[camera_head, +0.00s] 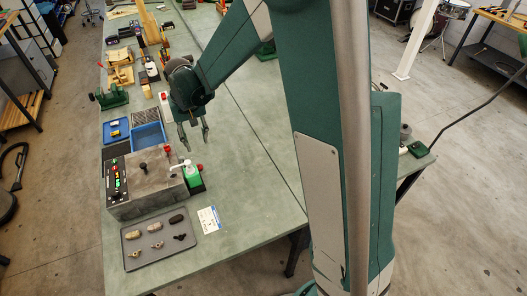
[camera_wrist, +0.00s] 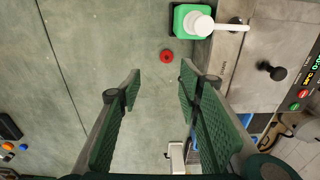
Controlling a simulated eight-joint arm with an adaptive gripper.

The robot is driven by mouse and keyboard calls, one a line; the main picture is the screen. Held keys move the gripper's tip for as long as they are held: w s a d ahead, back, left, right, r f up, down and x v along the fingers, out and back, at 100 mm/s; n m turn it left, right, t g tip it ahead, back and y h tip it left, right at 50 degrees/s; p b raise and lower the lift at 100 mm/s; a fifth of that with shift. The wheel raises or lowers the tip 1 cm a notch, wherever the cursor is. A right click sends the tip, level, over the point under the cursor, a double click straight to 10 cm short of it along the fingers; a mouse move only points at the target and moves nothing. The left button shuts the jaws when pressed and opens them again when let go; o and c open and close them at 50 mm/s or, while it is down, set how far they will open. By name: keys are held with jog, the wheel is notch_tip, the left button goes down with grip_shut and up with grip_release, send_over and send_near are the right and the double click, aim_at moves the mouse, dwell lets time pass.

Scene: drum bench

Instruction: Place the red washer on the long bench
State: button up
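The red washer (camera_wrist: 166,56) lies flat on the green-grey bench top in the wrist view, just beyond my fingertips and beside a green bottle. In the head view, a small red spot by that bottle may be the washer, but it is too small to tell. My gripper (camera_head: 194,136) is above the long bench (camera_head: 250,180), pointing down. In the wrist view my gripper (camera_wrist: 161,72) is open, with nothing between its fingers. The washer appears close to the line between the two fingers, apart from both.
The green bottle (camera_head: 194,178) with a white pump stands against a grey box (camera_head: 145,185) with a black knob and lit panel. A blue bin (camera_head: 149,135) is behind the box. A dark tray (camera_head: 160,245) holds several small parts. Bench right of the bottle is clear.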

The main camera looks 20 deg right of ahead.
jog(key=s+d+r+t, duration=0.2)
jog(key=s+d+r, duration=0.2)
jog(key=s+r, duration=0.35)
jog(key=s+d+r+t, duration=0.1)
jog(key=s+d+r, duration=0.4)
jog(key=s+r, duration=0.25)
jog(key=s+d+r+t, duration=0.1)
jog(key=s+d, duration=0.1)
jog(key=s, duration=0.6)
jog(key=s+d+r+t, duration=0.1)
jog(key=s+d+t, duration=0.1)
jog(key=s, duration=0.6)
jog(key=shift+d+r+t, duration=0.25)
jog(key=shift+d+t, duration=0.05)
jog(key=shift+d, duration=0.45)
jog(key=shift+o, duration=0.5)
